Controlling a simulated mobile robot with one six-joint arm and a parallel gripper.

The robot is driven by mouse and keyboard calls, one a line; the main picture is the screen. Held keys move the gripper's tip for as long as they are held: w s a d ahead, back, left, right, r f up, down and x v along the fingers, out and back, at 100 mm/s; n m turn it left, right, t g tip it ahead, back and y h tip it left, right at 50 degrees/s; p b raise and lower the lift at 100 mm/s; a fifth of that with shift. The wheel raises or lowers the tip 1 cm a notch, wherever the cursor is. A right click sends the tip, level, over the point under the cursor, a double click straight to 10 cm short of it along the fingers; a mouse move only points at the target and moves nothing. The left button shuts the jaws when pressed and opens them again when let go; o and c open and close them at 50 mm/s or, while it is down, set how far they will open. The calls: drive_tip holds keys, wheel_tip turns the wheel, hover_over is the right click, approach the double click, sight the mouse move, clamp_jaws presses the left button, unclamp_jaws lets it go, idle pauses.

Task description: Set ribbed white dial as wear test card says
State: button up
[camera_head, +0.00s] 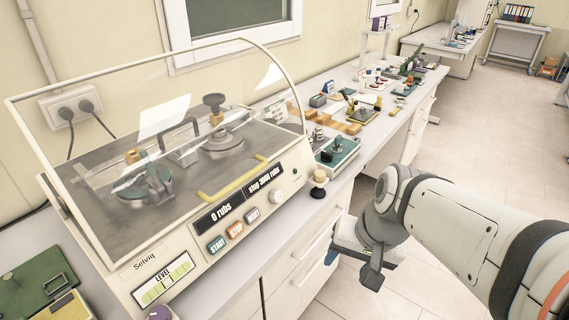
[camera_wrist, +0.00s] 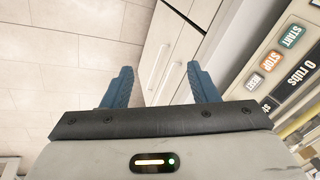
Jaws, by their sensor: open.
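I cannot pick out a readable wear test card. My gripper (camera_head: 353,268) is open and empty, in front of the drawers, right of and below the dial, apart from it. In the wrist view its blue fingers (camera_wrist: 160,72) are spread with nothing between them.
START (camera_head: 217,244), STOP (camera_head: 236,230) and RESET (camera_head: 253,215) buttons lie left of the dial. A clear hood (camera_head: 170,75) covers the machine. A small cream-topped knob piece (camera_head: 319,178) stands near the bench edge. Space over the floor (camera_head: 445,145) is free.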

drive_tip(key=w+a+f+m+y, duration=0.2)
drive_tip(key=w+a+m+y, duration=0.2)
drive_tip(key=a+m, duration=0.1)
drive_tip(key=m+t+y+b, duration=0.2)
drive_tip(key=m+t+y, duration=0.35)
drive_tip(key=m, duration=1.45)
approach(280, 196)
drive_tip(key=a, duration=0.2)
drive_tip(key=shift+t+h, duration=0.35)
drive_tip(key=shift+h, duration=0.1)
drive_tip(key=x, duration=0.8)
drive_tip(key=shift+w+d+f+p, duration=0.1)
drive_tip(key=shift+d+f+p, duration=0.1)
drive_tip(key=shift+p, duration=0.15)
drive_tip(key=shift+r, duration=0.1)
drive_tip(key=c, duration=1)
